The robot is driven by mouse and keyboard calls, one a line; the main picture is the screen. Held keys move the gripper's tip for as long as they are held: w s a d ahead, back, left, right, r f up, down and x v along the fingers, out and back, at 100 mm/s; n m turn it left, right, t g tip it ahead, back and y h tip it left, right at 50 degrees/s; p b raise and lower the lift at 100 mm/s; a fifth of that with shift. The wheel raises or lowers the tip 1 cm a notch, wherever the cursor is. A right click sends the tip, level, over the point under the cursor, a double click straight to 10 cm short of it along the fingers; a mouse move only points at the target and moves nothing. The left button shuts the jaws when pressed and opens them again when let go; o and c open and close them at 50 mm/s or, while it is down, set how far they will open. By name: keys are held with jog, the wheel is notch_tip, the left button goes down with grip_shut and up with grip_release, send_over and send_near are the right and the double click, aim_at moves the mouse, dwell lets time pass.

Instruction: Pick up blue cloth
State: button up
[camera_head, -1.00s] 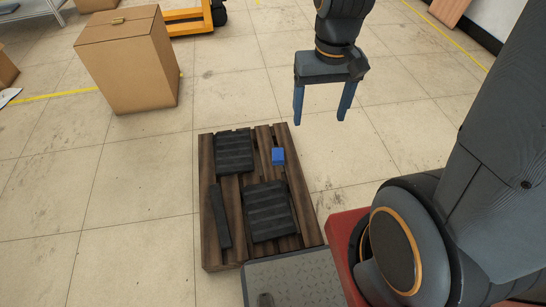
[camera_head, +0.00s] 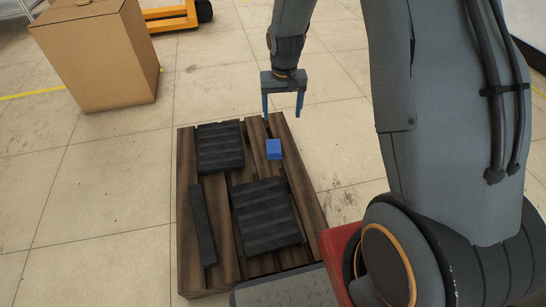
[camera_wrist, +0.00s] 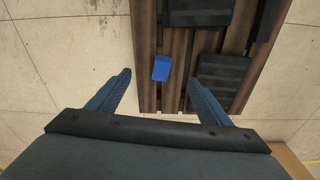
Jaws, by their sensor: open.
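The blue cloth (camera_head: 274,149) is a small folded blue block lying on the wooden pallet (camera_head: 186,262), near its far right part. It also shows in the wrist view (camera_wrist: 161,68), beyond my fingertips and roughly between them. My gripper (camera_head: 283,117) is open and empty, with its two blue fingers pointing down above the far right end of the pallet. In the wrist view the fingers (camera_wrist: 162,78) are spread wide apart. The cloth is clear of both fingers, and nothing hides it.
Dark ribbed blocks (camera_head: 220,147) lie on the pallet left of the cloth and in front of it (camera_head: 267,217). A narrow dark bar (camera_head: 202,225) lies along the left side. A cardboard box (camera_head: 98,60) stands at the back left. Floor right of the pallet is bare.

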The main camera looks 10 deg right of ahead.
jog(key=b, duration=1)
send_over(274, 147)
jog(key=shift+m+t, duration=0.3)
jog(key=f, duration=2)
jog(key=shift+s+f, duration=0.25)
jog(key=shift+s, duration=0.05)
jog(key=shift+w+f+b, duration=0.2)
jog(key=shift+f+b, duration=0.45)
jog(key=shift+f, duration=0.85)
notch_tip(274, 147, down, 5)
jog(key=b, duration=0.3)
jog(key=shift+w+b, duration=0.15)
jog(key=shift+b, duration=0.15)
jog(key=c, duration=1.1)
jog(key=shift+r, duration=0.1)
jog(key=shift+c, duration=0.2)
notch_tip(274, 147, up, 10)
jog(key=p, duration=0.5)
